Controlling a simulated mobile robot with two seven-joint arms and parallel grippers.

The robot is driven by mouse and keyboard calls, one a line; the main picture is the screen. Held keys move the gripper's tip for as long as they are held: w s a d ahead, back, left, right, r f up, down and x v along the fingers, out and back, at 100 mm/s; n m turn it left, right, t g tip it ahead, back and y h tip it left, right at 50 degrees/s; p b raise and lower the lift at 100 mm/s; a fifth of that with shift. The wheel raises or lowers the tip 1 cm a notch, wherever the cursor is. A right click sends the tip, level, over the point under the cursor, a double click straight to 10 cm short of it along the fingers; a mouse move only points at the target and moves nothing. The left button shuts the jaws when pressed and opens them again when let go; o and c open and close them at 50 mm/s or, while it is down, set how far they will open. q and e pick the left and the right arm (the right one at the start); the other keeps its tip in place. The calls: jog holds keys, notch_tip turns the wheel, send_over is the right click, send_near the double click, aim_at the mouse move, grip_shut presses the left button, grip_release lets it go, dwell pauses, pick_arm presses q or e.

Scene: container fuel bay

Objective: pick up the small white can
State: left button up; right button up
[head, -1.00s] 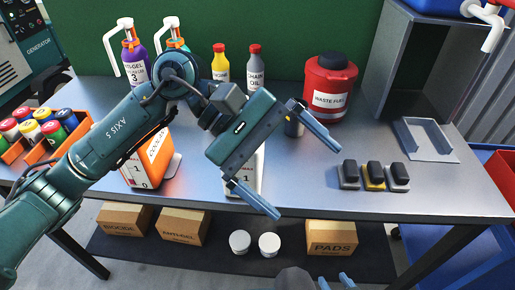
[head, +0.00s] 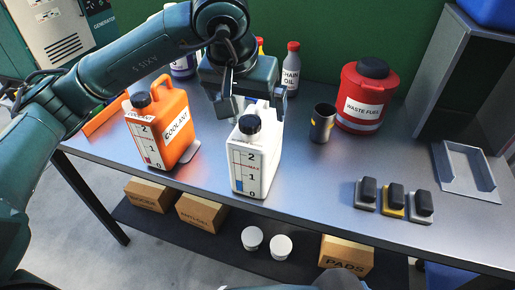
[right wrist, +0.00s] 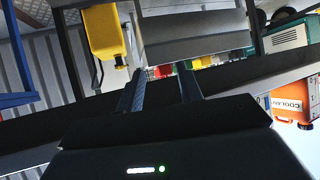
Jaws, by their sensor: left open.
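The small white can (head: 256,165) stands upright on the bench, with a black cap and a marked scale on its front. My left gripper (head: 253,108) is open just above and behind its top, fingers pointing down on either side of its handle region. I cannot tell whether the fingers touch it; the handle is partly hidden. My right gripper (right wrist: 162,82) shows in the right wrist view with its two fingers apart and nothing between them.
An orange coolant can (head: 163,130) stands left of the white can. A dark cup (head: 322,123) and the red waste fuel bin (head: 365,97) stand to the right. Boxes and two white tubs (head: 282,246) are below.

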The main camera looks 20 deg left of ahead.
aim_at(257, 145)
pick_arm(q)
jog(key=shift+d+p+x, duration=0.15)
jog(key=shift+p+x, duration=0.25)
jog(key=shift+x, duration=1.35)
jog(key=shift+d+p+x, duration=0.2)
jog(key=shift+p+x, duration=0.15)
jog(key=shift+x, duration=1.45)
jog(key=shift+s, duration=0.1)
jog(key=shift+c, duration=0.4)
jog(key=c, duration=2)
jog(key=shift+r, duration=0.25)
